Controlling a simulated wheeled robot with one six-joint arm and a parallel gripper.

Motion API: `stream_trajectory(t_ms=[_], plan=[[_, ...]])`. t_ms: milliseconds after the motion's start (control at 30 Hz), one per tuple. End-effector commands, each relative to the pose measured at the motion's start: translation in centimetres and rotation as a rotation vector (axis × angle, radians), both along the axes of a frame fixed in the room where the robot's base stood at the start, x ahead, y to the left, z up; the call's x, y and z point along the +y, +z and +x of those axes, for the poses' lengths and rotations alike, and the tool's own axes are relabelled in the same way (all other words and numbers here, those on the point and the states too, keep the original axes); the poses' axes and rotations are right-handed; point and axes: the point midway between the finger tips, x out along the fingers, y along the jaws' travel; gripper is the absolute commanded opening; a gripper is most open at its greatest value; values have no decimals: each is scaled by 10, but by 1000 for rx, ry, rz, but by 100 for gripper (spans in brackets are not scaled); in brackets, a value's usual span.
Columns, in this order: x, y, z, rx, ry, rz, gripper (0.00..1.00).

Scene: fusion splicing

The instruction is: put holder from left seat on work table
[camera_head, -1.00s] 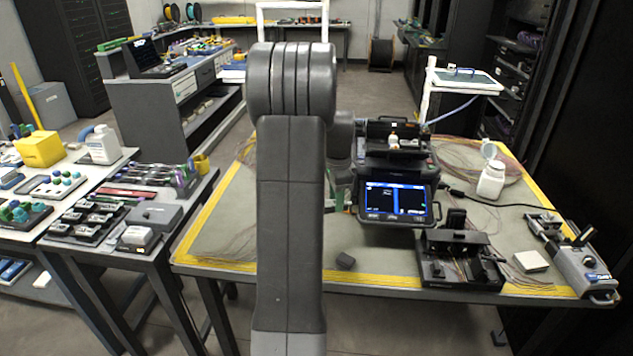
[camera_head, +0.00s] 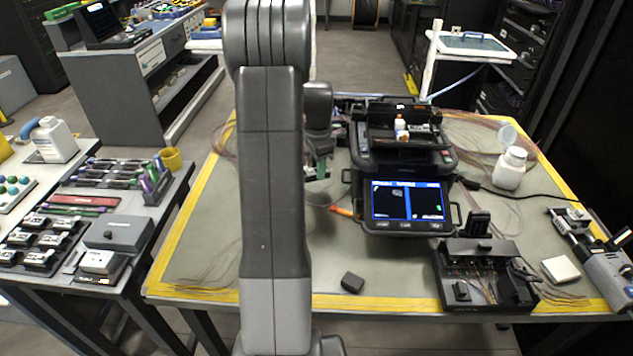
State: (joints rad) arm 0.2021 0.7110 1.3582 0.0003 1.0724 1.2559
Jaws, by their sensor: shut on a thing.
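My gripper (camera_head: 318,168) is partly hidden behind my own upright arm link, over the work table (camera_head: 215,225) and left of the fusion splicer (camera_head: 403,160). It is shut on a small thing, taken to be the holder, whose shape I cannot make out. The splicer stands on the table with its blue screen lit. Its left seat cannot be made out clearly. A small dark block (camera_head: 352,283), which looks like a holder, lies on the table near the front yellow edge, apart from my gripper.
A black tool tray (camera_head: 485,275) and a white pad (camera_head: 561,269) are at the front right. A white bottle (camera_head: 510,168) stands behind them. An orange strip (camera_head: 342,211) lies left of the splicer. The table's left part is mostly clear, with thin fibres.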

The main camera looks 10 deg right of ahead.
Motion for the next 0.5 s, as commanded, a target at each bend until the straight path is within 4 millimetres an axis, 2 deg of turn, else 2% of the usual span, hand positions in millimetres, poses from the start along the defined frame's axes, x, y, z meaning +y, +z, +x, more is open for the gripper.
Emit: stream_trajectory(t_ms=[33, 267, 500], plan=[[0, -8, 0, 2, 0, 0, 7], [0, -27, 0, 1, 0, 0, 7], [0, -56, 0, 1, 0, 0, 7]])
